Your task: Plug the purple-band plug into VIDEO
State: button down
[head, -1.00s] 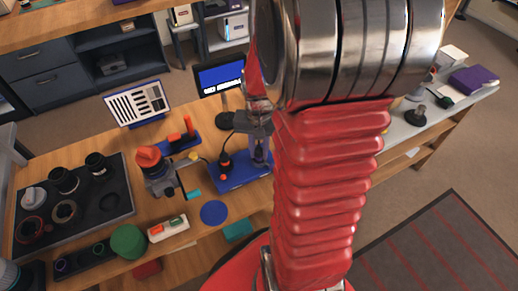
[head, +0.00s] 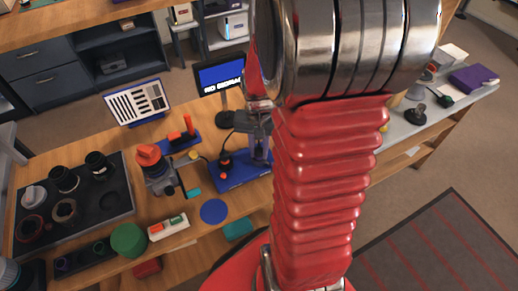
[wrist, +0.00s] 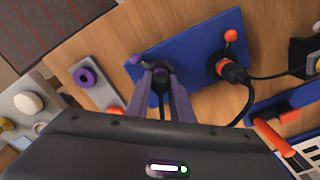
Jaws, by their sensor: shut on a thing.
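In the wrist view my gripper (wrist: 159,72) is shut on a dark round plug (wrist: 160,82) over the blue board (wrist: 188,48). A dark cable shows between the fingers. The fingers hide most of the plug, so I cannot make out its band or tell whether it is seated. A purple knob (wrist: 136,59) is on the board just left of the fingertips. A black plug with an orange band (wrist: 233,72) stands at the right of the board, beside an orange knob (wrist: 230,36). In the head view my gripper (head: 258,150) is over the board (head: 228,178), partly behind my arm.
A grey block with a purple ring (wrist: 84,76) lies left of the board. The monitor (head: 220,77) appears to read "NO SIGNAL". A red-topped device (head: 152,165) and a black parts tray (head: 120,205) stand to the left. A blue disc (head: 214,211) lies in front.

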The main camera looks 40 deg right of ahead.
jog(key=c, duration=1.5)
grip_release()
jog(key=shift+f, duration=0.1)
notch_tip(320, 180, up, 14)
jog(key=shift+f, duration=0.1)
jog(key=shift+w, duration=0.1)
jog(key=s+a+r+n+t, duration=0.2)
jog(key=a+n, duration=0.1)
jog(key=a, duration=0.3)
jog(key=s+a+r+n+t, duration=0.1)
jog(key=s+a+r+n, duration=0.1)
jog(key=a, duration=0.4)
jog(key=s+a+r+n+t, duration=0.1)
jog(key=a+r+n+t, duration=0.1)
jog(key=a, duration=0.4)
jog(key=shift+s+a+r+n+t, duration=0.15)
jog(key=shift+s+a+r+n, duration=0.1)
jog(key=shift+n, duration=0.35)
jog(key=shift+s+a+r+n+t, duration=0.1)
jog(key=shift+s+r+n+t, duration=0.1)
jog(key=shift+n, duration=0.4)
